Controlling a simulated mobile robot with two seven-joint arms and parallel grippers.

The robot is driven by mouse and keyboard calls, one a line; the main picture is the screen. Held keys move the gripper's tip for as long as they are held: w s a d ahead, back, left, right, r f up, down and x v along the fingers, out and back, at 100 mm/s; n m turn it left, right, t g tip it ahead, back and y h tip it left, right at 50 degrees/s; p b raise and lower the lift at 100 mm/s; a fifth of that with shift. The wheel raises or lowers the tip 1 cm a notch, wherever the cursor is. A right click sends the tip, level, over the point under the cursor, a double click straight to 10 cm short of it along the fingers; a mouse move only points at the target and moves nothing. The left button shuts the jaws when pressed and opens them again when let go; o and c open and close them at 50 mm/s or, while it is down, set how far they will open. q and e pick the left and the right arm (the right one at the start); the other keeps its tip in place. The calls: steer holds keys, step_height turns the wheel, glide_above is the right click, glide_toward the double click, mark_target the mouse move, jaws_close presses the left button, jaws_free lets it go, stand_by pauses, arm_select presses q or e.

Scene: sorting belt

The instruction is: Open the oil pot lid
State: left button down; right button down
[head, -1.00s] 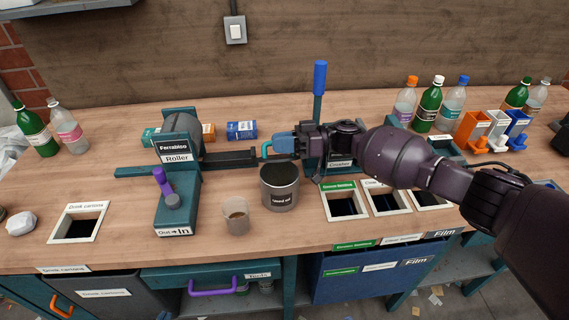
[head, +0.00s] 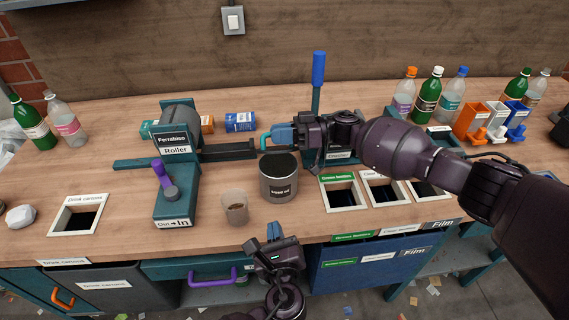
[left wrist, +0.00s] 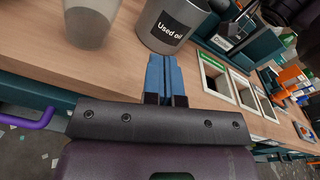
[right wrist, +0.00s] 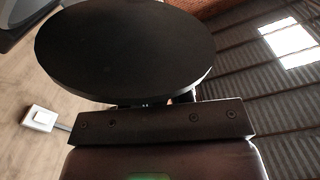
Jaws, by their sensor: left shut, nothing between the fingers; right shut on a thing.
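The oil pot (head: 279,188), a grey cylinder labelled "Used oil", stands upright on the bench; its dark top shows in the head view. A black round disc, which looks like the lid (right wrist: 125,50), fills the upper right wrist view close before the gripper. I cannot tell its gap from the pot rim. My left gripper (head: 263,236) is shut and empty in front of the pot at the bench's front edge; the pot (left wrist: 172,25) is just beyond its fingertips (left wrist: 165,78).
A cup (head: 235,207) stands left of the pot, near my left gripper. The roller machine (head: 175,150) is further left. Framed bin openings (head: 343,194) are to the right. The blue crusher lever (head: 317,80) rises behind my right gripper.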

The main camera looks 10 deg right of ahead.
arm_select(q)
steer(key=d+r+m+t, duration=0.2)
steer(key=d+r+m, duration=0.1)
steer(key=r+m, duration=0.1)
arm_select(e)
steer(key=shift+w+d+f, duration=0.1)
steer(key=shift+f, duration=0.1)
arm_select(q)
glide_toward(282, 150)
steer(key=w+f, duration=0.4)
steer(key=shift+w+r, duration=0.65)
steer(key=shift+r, duration=0.25)
steer(key=shift+w+r, duration=0.6)
steer(key=shift+r, duration=0.3)
steer(key=shift+w+a+r+t, duration=0.1)
steer(key=shift+w+r+t, duration=0.2)
steer(key=shift+w+r, duration=0.35)
arm_select(e)
steer(key=shift+f, duration=0.1)
steer(key=c, duration=1.1)
jaws_free()
